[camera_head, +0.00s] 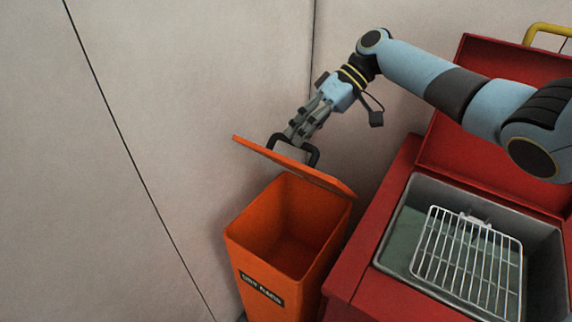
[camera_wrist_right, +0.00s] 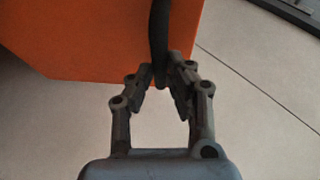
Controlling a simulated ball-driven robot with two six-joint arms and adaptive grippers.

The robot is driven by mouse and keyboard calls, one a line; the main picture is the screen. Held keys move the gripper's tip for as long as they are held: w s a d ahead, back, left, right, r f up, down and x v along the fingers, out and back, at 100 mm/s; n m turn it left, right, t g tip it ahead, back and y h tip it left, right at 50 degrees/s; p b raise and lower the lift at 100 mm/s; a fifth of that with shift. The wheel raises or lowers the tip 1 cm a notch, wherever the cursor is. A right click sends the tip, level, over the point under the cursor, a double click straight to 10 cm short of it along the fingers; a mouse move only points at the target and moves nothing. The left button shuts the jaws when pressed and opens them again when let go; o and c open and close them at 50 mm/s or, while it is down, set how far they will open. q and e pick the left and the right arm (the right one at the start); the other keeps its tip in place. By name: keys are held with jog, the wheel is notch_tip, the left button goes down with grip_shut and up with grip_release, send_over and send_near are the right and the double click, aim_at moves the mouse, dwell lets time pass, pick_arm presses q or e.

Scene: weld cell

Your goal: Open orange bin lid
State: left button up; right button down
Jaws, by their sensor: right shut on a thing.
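The orange bin (camera_head: 262,262) stands at the lower middle of the head view, with a dark label on its front. Its orange lid (camera_head: 300,168) is raised and tilted, and the empty-looking inside shows below it. A black handle (camera_head: 314,156) sits on the lid's upper face. My right gripper (camera_head: 296,136) reaches down from the upper right and is shut on the handle. In the right wrist view, the gripper's fingers (camera_wrist_right: 165,88) close around the black handle (camera_wrist_right: 159,40) in front of the orange lid (camera_wrist_right: 90,40). My left gripper is not in view.
A red cabinet (camera_head: 345,280) stands right beside the bin. It has an open red lid (camera_head: 470,150), a grey basin (camera_head: 395,258) and a white wire rack (camera_head: 468,262). A yellow handle (camera_head: 545,32) is at the top right. Pale wall panels (camera_head: 180,100) stand behind the bin.

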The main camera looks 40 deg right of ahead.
jog(key=w+d+r+b, duration=0.1)
jog(key=w+d+b, duration=0.3)
jog(key=d+b, duration=0.4)
jog(key=d, duration=0.4)
jog(key=shift+d+r, duration=0.15)
jog(key=shift+d, duration=0.15)
jog(key=shift+w, duration=0.1)
jog(key=c, duration=1.3)
grip_release()
jog(key=shift+r, duration=0.2)
jog(key=v, duration=1.2)
jog(key=shift+r, duration=0.1)
jog(key=shift+w, duration=0.1)
